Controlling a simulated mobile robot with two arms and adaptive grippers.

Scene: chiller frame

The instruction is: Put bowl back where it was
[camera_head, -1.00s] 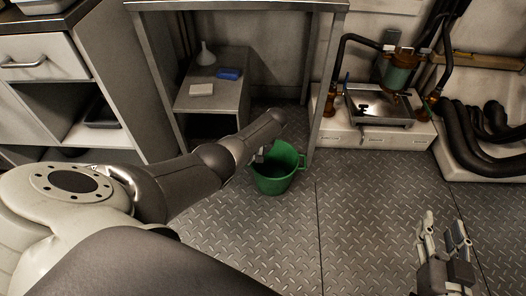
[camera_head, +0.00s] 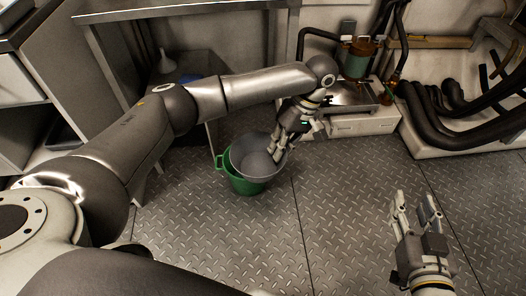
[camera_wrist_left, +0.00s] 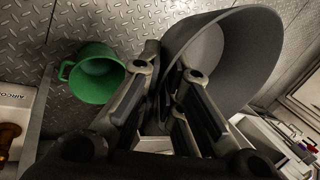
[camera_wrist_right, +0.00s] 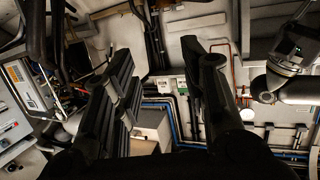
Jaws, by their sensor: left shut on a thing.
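My left gripper (camera_head: 277,150) is shut on the rim of a grey bowl (camera_head: 251,157). The bowl is tilted and fills the upper right of the left wrist view (camera_wrist_left: 232,60). In the head view it covers part of a green bucket (camera_head: 246,186) on the floor. In the left wrist view the bucket (camera_wrist_left: 95,82) shows apart from the bowl, further off, with its handle at the left. My right gripper (camera_head: 413,207) is open and empty, over the floor at the right. Its fingers (camera_wrist_right: 150,55) are wide apart in the right wrist view.
A metal table (camera_head: 180,10) stands at the back left, with a low shelf under it holding a white funnel (camera_head: 166,62). A white base (camera_head: 365,122) with pump equipment is behind my left gripper. Black hoses (camera_head: 455,115) lie at the right. The middle floor is clear.

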